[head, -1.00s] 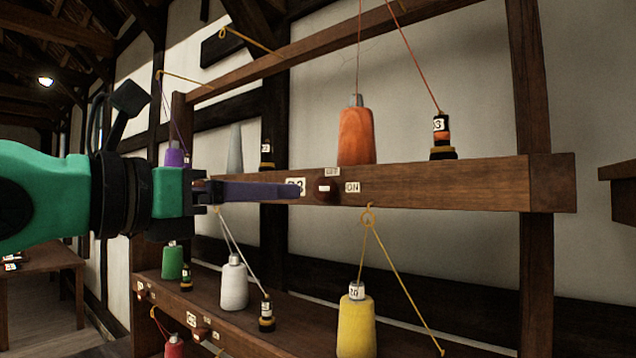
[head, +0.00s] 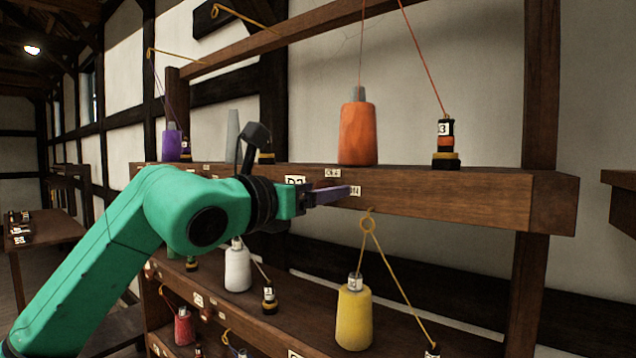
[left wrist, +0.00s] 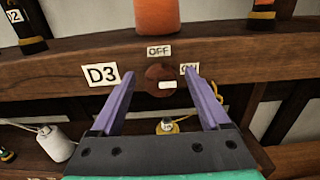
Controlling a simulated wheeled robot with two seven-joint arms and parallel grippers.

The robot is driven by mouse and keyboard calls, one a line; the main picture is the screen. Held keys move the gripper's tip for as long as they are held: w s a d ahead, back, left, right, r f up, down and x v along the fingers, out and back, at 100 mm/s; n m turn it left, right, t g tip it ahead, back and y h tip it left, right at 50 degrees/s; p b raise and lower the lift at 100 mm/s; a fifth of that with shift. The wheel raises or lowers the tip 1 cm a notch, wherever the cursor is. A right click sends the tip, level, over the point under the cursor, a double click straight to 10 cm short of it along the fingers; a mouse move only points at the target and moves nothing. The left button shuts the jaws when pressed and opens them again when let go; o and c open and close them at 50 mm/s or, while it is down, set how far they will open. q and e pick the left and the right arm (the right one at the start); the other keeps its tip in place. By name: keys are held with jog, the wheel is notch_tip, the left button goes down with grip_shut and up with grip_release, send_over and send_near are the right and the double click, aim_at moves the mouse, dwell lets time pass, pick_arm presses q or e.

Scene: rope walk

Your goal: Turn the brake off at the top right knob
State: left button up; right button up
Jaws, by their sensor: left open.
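The top right knob (left wrist: 156,74) is a round, dark red-brown knob on the front of the upper wooden beam. It carries a small white mark at its lower right. An OFF label (left wrist: 159,51) is above it, an ON label (left wrist: 188,68) to its right and a D3 label (left wrist: 101,75) to its left. My left gripper (left wrist: 160,78) is open, with its purple fingers on either side of the knob; I cannot tell whether they touch it. In the head view the left gripper (head: 348,191) hides the knob. My right gripper is not in view.
An orange spool (head: 358,134) and a small dark bobbin (head: 446,146) stand on the beam (head: 480,195) above the knob. A yellow spool (head: 354,318) and a white spool (head: 237,270) stand on the lower shelf. A yellow guide loop (head: 367,224) hangs under the beam.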

pick_arm(q)
jog(key=shift+s, duration=0.1)
grip_shut()
jog(key=n+b, duration=0.6)
jog(key=n, duration=0.3)
jog(key=n+b, duration=0.6)
jog(key=n, duration=0.2)
jog(key=shift+a+f+n, duration=0.1)
jog(key=shift+a+n, duration=0.1)
jog(key=shift+n, duration=0.2)
dwell(0.3)
